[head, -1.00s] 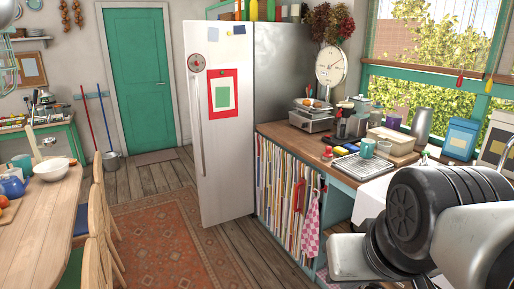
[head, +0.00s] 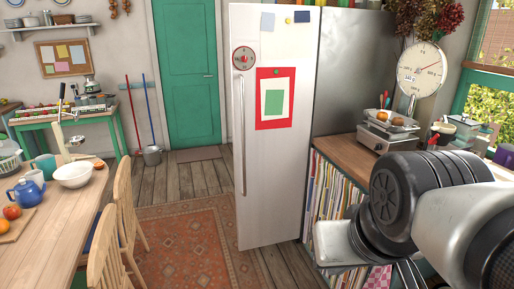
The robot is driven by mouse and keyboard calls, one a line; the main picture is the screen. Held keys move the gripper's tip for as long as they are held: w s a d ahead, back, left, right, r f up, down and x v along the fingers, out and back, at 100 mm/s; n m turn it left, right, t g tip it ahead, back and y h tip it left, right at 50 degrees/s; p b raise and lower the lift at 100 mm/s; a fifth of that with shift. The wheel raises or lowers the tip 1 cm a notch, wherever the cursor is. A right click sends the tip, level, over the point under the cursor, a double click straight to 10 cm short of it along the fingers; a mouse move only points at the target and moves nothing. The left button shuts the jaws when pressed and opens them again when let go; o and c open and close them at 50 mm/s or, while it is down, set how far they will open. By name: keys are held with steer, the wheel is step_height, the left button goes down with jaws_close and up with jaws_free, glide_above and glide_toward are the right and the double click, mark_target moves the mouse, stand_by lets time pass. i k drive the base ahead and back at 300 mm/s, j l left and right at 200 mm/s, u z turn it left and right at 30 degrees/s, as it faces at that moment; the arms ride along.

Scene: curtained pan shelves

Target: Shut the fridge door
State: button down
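The fridge stands right of centre, with its grey steel side (head: 355,75) towards me. Its pale door (head: 270,170) appears to stand open, swung out to the left from the fridge's near front corner. Its outer face is towards me, and its inner side and the fridge's inside are hidden. A long vertical handle (head: 240,135) runs along the door's left edge. A round red dial, a red-framed picture and small papers are on the door. My arm's links fill the lower right. My gripper is not in view, and nothing of mine is seen touching the door.
A wooden table (head: 50,235) with bowl and teapot, and chairs (head: 125,215), stand at left. A counter (head: 345,152) with scales is at right, books below it. The rug (head: 185,245) and floor left of the door are clear. A green door is behind.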

mark_target(272, 94)
steer(key=i, duration=0.4)
steer(key=i+j, duration=0.25)
steer(key=i, duration=0.25)
steer(key=i+j, duration=0.25)
steer(key=i, duration=0.25)
steer(key=i+j, duration=0.3)
steer(key=i, duration=0.2)
steer(key=i+j+z, duration=0.1)
steer(key=i+j, duration=0.15)
steer(key=i, duration=0.25)
